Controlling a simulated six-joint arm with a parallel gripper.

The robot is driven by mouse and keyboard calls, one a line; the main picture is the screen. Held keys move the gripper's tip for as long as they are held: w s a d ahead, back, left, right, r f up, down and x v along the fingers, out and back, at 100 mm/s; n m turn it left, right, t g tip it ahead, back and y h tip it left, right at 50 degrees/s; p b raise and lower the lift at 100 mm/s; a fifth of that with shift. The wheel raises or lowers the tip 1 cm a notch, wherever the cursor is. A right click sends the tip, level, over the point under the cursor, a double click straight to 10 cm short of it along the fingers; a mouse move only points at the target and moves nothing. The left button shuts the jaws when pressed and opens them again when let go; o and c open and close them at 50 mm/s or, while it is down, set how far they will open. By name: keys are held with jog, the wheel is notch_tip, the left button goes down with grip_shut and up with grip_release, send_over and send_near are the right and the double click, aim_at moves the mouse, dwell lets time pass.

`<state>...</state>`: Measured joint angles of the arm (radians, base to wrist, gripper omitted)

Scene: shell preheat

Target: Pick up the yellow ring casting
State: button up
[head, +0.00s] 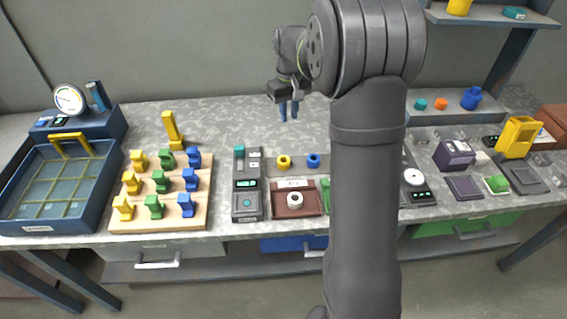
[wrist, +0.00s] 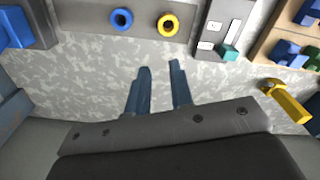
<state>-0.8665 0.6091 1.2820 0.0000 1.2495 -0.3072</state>
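The yellow ring casting (head: 284,166) lies on a grey plate behind the brown tray, just left of a blue ring (head: 313,164). In the wrist view the yellow ring (wrist: 168,34) is at the top, right of the blue ring (wrist: 121,28). My gripper (head: 289,110) hangs above the bench, further back than the rings, with its fingers pointing down. In the wrist view my gripper (wrist: 160,82) shows two blue-grey fingers apart with only bench between them. It is open and empty, clear of the rings.
A wooden board (head: 205,216) with yellow, green and blue castings stands at left. A grey device (head: 246,205) is left of the rings. The brown tray (head: 318,206) holds a white ring (head: 295,200). My arm hides part of the bench; the back bench strip is largely clear.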

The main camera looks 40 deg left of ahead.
aim_at(288, 158)
notch_tip(288, 158, down, 17)
jog(key=shift+s+f, duration=0.1)
jog(key=shift+s, duration=0.05)
dwell(0.5)
grip_shut()
